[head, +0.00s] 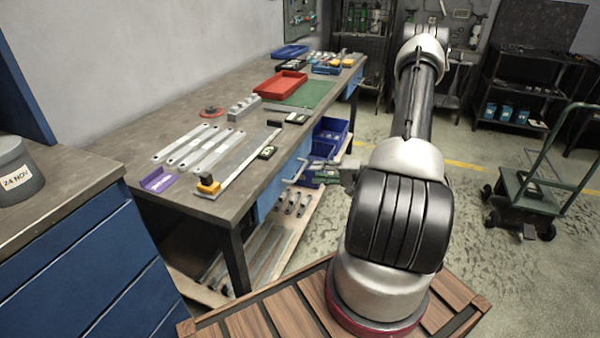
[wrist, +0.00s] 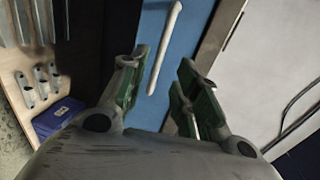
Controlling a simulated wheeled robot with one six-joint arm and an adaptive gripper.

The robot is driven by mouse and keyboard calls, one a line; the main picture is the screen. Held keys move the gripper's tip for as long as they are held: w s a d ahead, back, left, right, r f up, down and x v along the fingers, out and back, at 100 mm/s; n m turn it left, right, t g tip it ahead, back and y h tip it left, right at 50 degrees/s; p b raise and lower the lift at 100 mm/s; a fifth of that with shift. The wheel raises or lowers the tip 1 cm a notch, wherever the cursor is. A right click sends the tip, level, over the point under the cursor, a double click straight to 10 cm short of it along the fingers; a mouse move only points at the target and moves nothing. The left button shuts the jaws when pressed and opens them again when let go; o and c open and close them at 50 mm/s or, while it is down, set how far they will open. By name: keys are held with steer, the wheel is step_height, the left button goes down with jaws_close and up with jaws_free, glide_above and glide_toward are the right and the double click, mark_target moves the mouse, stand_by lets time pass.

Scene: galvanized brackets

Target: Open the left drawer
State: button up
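The left drawer has a blue front (head: 266,196) under the near end of the workbench, and it looks shut. Its pale bar handle (head: 297,172) stands out from the front. In the wrist view the blue drawer front (wrist: 190,25) fills the upper middle, with the handle (wrist: 165,48) running slanted across it. My gripper (wrist: 160,88) is open and empty, with green-padded fingers. The handle's lower end lies between and just beyond the fingertips, with no contact visible. In the head view my gripper (head: 325,172) is small, just right of the handle and partly hidden by my arm.
The workbench top (head: 150,125) holds metal strips, a red tray (head: 280,85) and a green mat (head: 308,94). Blue bins (head: 330,132) and a lower shelf (head: 292,225) with brackets sit below. A blue cabinet (head: 95,270) stands at left. A cart (head: 530,195) stands at right.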

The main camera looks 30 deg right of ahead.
mark_target(300, 170)
steer(key=x, duration=0.7)
steer(key=shift+w+a+f, duration=0.1)
steer(key=shift+w+f, duration=0.05)
steer(key=shift+w, duration=0.1)
jaws_close()
